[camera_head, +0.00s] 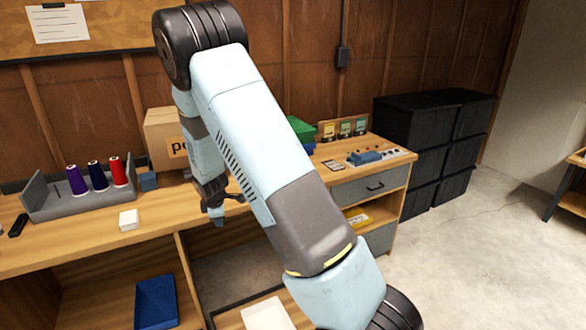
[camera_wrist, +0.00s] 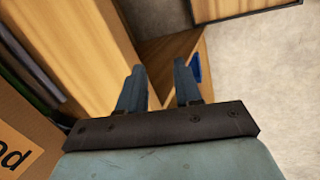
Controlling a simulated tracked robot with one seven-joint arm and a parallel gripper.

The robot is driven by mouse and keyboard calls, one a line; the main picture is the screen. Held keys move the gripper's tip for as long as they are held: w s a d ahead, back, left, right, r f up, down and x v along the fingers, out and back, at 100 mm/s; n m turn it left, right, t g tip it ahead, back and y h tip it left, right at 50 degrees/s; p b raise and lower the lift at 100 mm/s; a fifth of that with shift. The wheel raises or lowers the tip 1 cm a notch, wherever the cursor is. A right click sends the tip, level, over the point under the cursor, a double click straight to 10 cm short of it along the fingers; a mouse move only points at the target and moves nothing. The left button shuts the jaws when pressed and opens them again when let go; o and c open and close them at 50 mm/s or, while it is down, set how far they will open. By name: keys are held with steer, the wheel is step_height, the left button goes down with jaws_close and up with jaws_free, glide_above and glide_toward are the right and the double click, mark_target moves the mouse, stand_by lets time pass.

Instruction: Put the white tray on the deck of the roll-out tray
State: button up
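The white tray (camera_head: 268,315) is at the bottom edge of the head view, partly cut off. It appears to lie on the wooden deck of the roll-out tray (camera_head: 231,320), which has a dark rim; my arm hides part of this area. My gripper (camera_head: 217,218) is at the bench's front edge, up and left of the white tray and apart from it. In the wrist view my gripper (camera_wrist: 159,82) has its two fingers apart, with nothing between them. A wooden panel with a dark edge (camera_wrist: 240,8), likely the roll-out tray, shows there; the white tray does not.
A cardboard box (camera_head: 162,135) stands on the bench behind my gripper. A spool holder (camera_head: 85,203) with three spools and a small white block (camera_head: 128,220) are to the left. A blue tray (camera_head: 156,303) sits on the lower shelf. Black crates (camera_head: 432,125) stand right; floor there is clear.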

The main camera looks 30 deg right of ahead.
steer(key=s+d+r+m, duration=0.25)
steer(key=s+r, duration=0.25)
steer(key=r, duration=0.3)
steer(key=s+d+r+m+y, duration=0.1)
steer(key=s+r+m, duration=0.3)
steer(key=r, duration=0.5)
steer(key=s+d+r+m, duration=0.2)
steer(key=s+r, duration=0.4)
steer(key=r, duration=0.2)
steer(key=s+d+r+m, duration=0.1)
steer(key=s+r+m, duration=0.1)
steer(key=s, duration=0.6)
steer(key=s+d+r+m, duration=0.1)
steer(key=s+r+m, duration=0.2)
steer(key=s+r, duration=0.2)
steer(key=s+r+m+t, duration=0.1)
steer(key=s+r+m, duration=0.1)
steer(key=s, duration=0.9)
steer(key=shift+s+d+r, duration=0.4)
steer(key=shift+r, duration=0.25)
